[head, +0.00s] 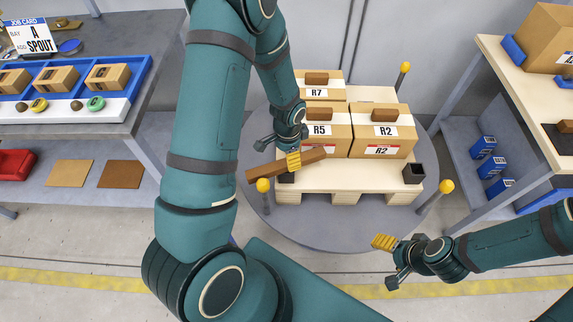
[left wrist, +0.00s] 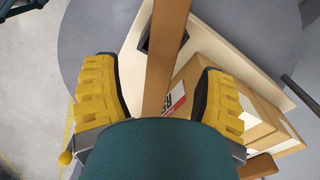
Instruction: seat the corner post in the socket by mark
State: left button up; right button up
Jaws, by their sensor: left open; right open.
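The corner post, a brown wooden bar (head: 262,172), lies slanted in the head view over the pallet's (head: 345,177) front left corner. My left gripper (head: 280,152) is open around it. In the left wrist view the post (left wrist: 165,60) runs between the yellow fingers, with gaps on both sides. A black square socket (left wrist: 165,35) shows behind the post there; in the head view the post partly hides it (head: 287,178). I cannot tell whether they touch. Another black socket (head: 413,173) is at the front right corner. My right gripper (head: 388,262) is open and empty at lower right.
Cartons labelled R5 (head: 324,142), R7 (head: 326,84) and R2 (head: 385,140) fill much of the pallet. Yellow-topped posts (head: 446,187) stand around the grey round table (head: 330,232). A bench (head: 110,145) is on the left, a shelf unit (head: 480,95) on the right.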

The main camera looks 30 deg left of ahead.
aim_at(286, 165)
pick_arm(q)
jog(key=f, duration=0.2)
jog(key=f+b, duration=0.1)
jog(key=f, duration=0.1)
jog(key=shift+a+f, duration=0.2)
jog(key=shift+f, duration=0.15)
grip_shut()
